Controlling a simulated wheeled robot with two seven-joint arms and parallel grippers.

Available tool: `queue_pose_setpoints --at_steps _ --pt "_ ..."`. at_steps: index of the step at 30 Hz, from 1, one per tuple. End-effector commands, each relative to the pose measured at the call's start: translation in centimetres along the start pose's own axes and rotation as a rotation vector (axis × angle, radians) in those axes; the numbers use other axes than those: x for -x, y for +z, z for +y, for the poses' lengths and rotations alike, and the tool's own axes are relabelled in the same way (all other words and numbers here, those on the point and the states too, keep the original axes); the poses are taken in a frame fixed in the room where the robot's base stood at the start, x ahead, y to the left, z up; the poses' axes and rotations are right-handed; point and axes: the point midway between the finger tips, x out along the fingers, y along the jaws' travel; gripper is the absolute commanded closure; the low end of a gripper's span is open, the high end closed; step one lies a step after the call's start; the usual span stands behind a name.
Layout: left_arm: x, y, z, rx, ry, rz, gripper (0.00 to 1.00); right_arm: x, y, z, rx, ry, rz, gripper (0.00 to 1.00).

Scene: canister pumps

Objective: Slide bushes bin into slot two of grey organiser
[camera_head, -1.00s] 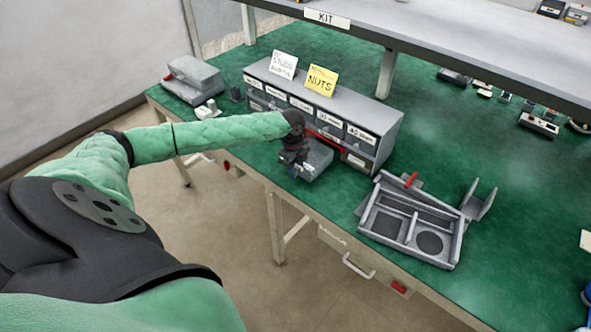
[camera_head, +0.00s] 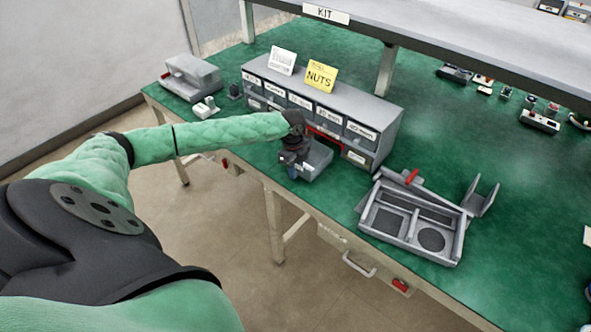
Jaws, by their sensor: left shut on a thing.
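The grey organiser (camera_head: 345,103) stands on the green table with two rows of labelled slots facing me. One lower slot with a red edge (camera_head: 323,134) is at least partly open. The grey bin (camera_head: 317,160) sits in front of the organiser's lower row, near the table's front edge. My left gripper (camera_head: 293,166) is shut on the bin's front end; the fingertips are small and partly hidden by the wrist. The bin's far end is close to the open slot, but I cannot tell whether it is inside. My right gripper is not in view.
A grey divided tray (camera_head: 412,222) with a red part stands to the right of the organiser. A white card and a yellow NUTS card (camera_head: 320,77) stand on the organiser. A grey device (camera_head: 192,77) is at the left. A KIT shelf (camera_head: 450,50) overhangs the back.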

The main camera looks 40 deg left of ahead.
Motion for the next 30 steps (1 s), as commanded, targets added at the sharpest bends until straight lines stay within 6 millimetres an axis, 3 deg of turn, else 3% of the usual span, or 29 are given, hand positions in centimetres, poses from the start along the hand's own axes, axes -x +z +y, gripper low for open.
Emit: queue_pose_setpoints --at_steps 6,7,10,23,25,30 --pt "0.0 0.0 0.0 0.000 0.000 0.000 1.00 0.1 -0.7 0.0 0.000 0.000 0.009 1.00" --pt "0.0 0.0 0.0 0.000 0.000 0.000 0.68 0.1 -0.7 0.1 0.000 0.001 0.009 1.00" --pt "0.0 0.0 0.0 0.000 0.000 0.000 0.49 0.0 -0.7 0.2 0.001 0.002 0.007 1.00" --pt "0.8 0.1 -0.1 0.000 -0.001 -0.001 0.49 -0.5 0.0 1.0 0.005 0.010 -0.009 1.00" --pt "1.6 0.1 0.0 -0.001 -0.002 -0.001 0.49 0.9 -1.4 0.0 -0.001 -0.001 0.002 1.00" --pt "4.2 0.1 -0.1 -0.001 -0.003 -0.001 0.49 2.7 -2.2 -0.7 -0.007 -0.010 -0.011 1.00"
